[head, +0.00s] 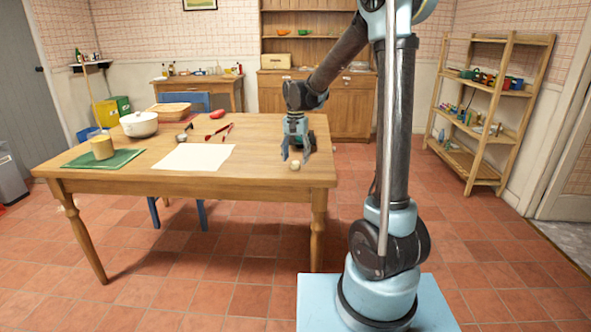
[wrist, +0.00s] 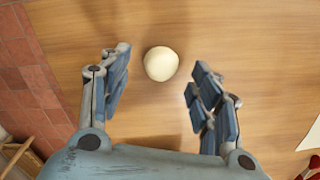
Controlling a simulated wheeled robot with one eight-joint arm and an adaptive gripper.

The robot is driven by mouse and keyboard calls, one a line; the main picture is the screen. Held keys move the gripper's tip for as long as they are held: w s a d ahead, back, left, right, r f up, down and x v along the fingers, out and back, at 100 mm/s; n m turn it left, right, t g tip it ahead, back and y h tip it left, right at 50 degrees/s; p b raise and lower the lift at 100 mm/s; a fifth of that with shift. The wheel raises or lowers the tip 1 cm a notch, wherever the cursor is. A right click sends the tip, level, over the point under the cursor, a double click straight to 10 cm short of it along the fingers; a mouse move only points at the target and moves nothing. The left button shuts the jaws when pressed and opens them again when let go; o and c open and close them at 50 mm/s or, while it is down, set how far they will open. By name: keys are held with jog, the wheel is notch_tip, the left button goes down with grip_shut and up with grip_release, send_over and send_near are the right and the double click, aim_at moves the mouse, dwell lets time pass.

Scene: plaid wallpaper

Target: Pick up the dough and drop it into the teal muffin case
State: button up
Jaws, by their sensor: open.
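The dough (head: 295,165) is a small pale ball on the wooden table near its right front corner. In the wrist view the dough (wrist: 161,64) shows whole between the two fingertips and a little beyond them, touching neither finger. My gripper (head: 297,154) is open and empty, pointing down just above and behind the dough. A dark teal item (head: 309,139) is partly hidden behind my gripper in the head view; I cannot tell whether it is the teal muffin case. No muffin case shows in the wrist view.
The table's right edge is close to the dough. Bare wood lies left of my gripper.

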aim_at(295, 162)
jog(key=shift+f, duration=0.75)
jog(key=c, duration=1.1)
jog(key=shift+r, duration=0.15)
notch_tip(295, 162, up, 10)
jog(key=shift+f, duration=0.1)
